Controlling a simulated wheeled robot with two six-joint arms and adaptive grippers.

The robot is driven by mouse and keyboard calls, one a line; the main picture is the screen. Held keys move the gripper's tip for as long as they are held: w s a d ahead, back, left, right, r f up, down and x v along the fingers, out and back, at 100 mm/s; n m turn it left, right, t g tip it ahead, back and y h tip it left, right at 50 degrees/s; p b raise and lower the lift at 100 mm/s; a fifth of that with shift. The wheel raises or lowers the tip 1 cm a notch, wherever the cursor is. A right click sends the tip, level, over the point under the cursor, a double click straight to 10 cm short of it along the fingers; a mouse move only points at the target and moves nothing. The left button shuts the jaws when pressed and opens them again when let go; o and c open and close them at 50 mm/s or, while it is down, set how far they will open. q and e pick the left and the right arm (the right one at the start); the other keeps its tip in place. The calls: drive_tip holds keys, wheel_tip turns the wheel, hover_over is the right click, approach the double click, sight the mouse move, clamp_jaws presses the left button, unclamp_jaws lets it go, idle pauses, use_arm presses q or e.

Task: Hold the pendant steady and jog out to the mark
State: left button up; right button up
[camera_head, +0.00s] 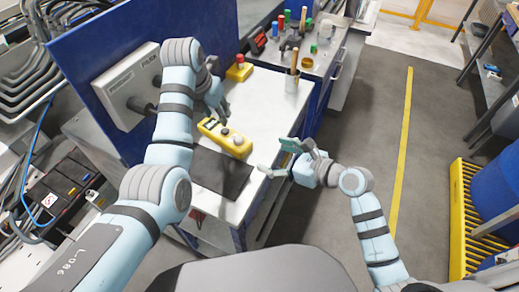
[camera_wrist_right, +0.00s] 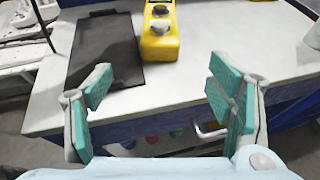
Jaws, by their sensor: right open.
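The yellow pendant (camera_head: 225,138) lies on the white worktop (camera_head: 262,102). Its near end with a grey knob shows at the top of the right wrist view (camera_wrist_right: 159,38). My left gripper (camera_head: 222,112) is just beyond the pendant's far end, above the worktop. Its fingers are small and dark, and I cannot tell whether they are open or touch the pendant. My right gripper (camera_head: 275,160) is open and empty at the worktop's near right edge, apart from the pendant. Its green finger pads show well spread in the right wrist view (camera_wrist_right: 163,105). I cannot make out a definite mark.
A dark mat (camera_head: 220,172) lies beside the pendant. A yellow box with a red button (camera_head: 239,68) and a tool cup (camera_head: 292,82) stand farther back. A grey box (camera_head: 128,92) hangs on the blue panel. A yellow line (camera_head: 402,150) crosses clear floor at right.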

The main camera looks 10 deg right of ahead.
sight(247, 147)
drive_tip(key=x, duration=1.1)
drive_tip(key=shift+w+f, duration=0.15)
drive_tip(key=shift+w, duration=0.05)
use_arm(q)
drive_tip(key=shift+a, duration=0.1)
drive_tip(key=shift+c, duration=0.4)
use_arm(e)
clamp_jaws()
use_arm(q)
clamp_jaws()
